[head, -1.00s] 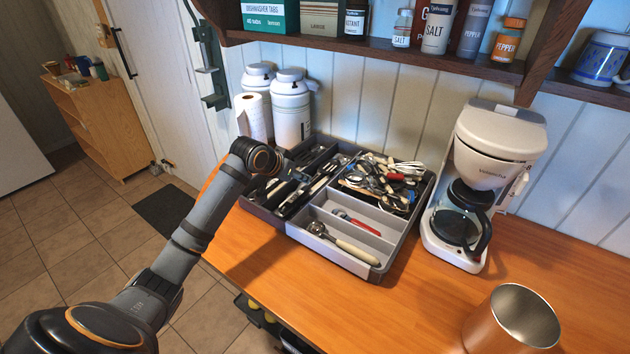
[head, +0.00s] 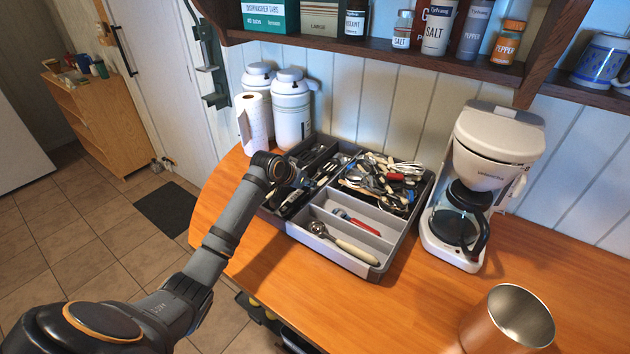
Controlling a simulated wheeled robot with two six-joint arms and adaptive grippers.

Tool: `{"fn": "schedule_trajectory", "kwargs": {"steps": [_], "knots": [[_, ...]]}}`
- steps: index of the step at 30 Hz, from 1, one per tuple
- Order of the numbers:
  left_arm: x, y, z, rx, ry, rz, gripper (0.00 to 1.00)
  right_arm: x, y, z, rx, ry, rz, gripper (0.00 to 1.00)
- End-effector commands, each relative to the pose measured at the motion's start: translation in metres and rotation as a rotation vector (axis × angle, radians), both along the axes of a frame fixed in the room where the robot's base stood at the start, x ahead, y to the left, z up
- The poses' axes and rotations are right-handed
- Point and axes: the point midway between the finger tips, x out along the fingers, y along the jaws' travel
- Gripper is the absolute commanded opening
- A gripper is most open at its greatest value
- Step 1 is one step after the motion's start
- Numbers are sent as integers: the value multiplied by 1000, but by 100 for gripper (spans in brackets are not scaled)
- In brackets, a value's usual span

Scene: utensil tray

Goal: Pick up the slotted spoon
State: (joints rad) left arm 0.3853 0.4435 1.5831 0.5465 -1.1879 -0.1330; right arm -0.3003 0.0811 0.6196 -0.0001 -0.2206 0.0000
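The utensil tray (head: 335,254) is grey, has several compartments and sits on the wooden counter. Many utensils lie mixed in its back compartments, and I cannot make out the slotted spoon among them for certain. The front compartment holds a scoop-like tool (head: 345,244) with a pale handle. The one behind it holds a red-handled tool (head: 362,225). My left gripper (head: 303,181) is over the tray's left part, pointing right and partly covering the utensils there. Its fingers are too small and dark to tell open from shut. My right gripper is out of view.
A white coffee maker (head: 485,165) stands right of the tray. A copper cup (head: 512,325) is at the front right. White canisters (head: 291,112) and a paper towel roll (head: 254,122) stand behind left. A shelf (head: 400,58) with jars overhangs the back. Counter front is clear.

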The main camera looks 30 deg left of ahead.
Motion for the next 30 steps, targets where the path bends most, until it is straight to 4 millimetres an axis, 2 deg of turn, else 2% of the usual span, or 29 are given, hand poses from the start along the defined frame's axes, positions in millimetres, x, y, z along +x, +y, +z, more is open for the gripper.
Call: {"fn": "schedule_trajectory", "kwargs": {"steps": [3, 14, 19, 22, 29, 30], "knots": [[0, 0, 0, 0, 0, 0, 0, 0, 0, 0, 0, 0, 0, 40], [0, 0, 1, 0, 0, 0, 0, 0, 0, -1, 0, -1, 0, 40], [0, 0, 13, 0, -3, 0, 0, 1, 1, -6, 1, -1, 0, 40], [1, 0, 31, 1, -6, -1, 0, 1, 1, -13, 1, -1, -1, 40], [-55, 6, 93, 16, -3, -2, 0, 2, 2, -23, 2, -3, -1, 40], [-65, 9, 94, 16, 0, 1, 0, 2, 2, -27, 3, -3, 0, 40]]}}
